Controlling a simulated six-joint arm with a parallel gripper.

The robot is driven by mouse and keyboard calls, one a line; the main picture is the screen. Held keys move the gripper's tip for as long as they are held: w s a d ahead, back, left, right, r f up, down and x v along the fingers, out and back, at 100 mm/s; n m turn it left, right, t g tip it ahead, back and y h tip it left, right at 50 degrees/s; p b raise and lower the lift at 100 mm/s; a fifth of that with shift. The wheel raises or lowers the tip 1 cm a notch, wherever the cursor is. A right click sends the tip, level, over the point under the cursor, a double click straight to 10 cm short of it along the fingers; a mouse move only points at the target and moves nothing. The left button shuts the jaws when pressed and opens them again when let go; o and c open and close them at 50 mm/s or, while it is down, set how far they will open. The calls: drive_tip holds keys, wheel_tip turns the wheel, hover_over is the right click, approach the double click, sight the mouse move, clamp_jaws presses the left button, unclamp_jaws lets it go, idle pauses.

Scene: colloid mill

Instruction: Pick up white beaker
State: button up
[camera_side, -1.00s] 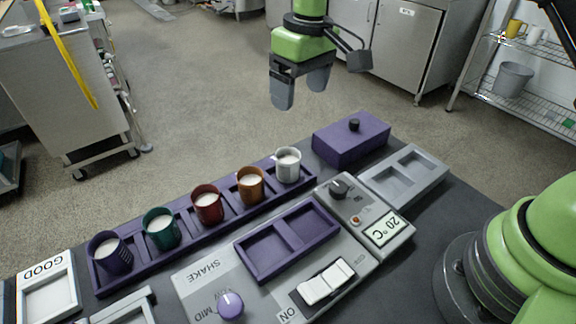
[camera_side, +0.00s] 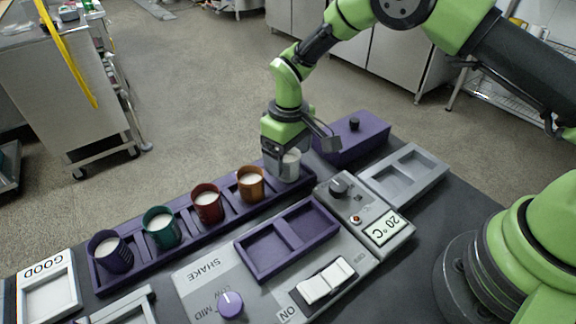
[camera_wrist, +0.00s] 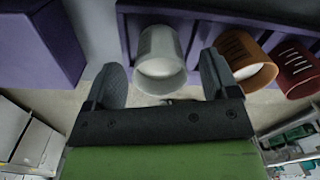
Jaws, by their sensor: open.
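The white beaker (camera_side: 290,166) stands upright in the right end slot of the purple rack (camera_side: 184,243), with pale contents. My gripper (camera_side: 283,168) is down at this beaker in the side view and partly hides it. In the wrist view the white beaker (camera_wrist: 161,58) lies between the two open fingers of my gripper (camera_wrist: 163,80), with a visible gap on each side. I cannot tell how deep the fingers reach along it.
An orange beaker (camera_side: 250,184) stands in the neighbouring slot, then red (camera_side: 207,204), green (camera_side: 161,228) and purple (camera_side: 110,252) beakers. A purple box (camera_side: 350,141) with a black knob is close on the right. The shaker panel (camera_side: 200,287) lies in front.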

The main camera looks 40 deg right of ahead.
drive_tip(key=shift+f, duration=0.3)
drive_tip(key=c, duration=1)
drive_tip(key=shift+r, duration=0.1)
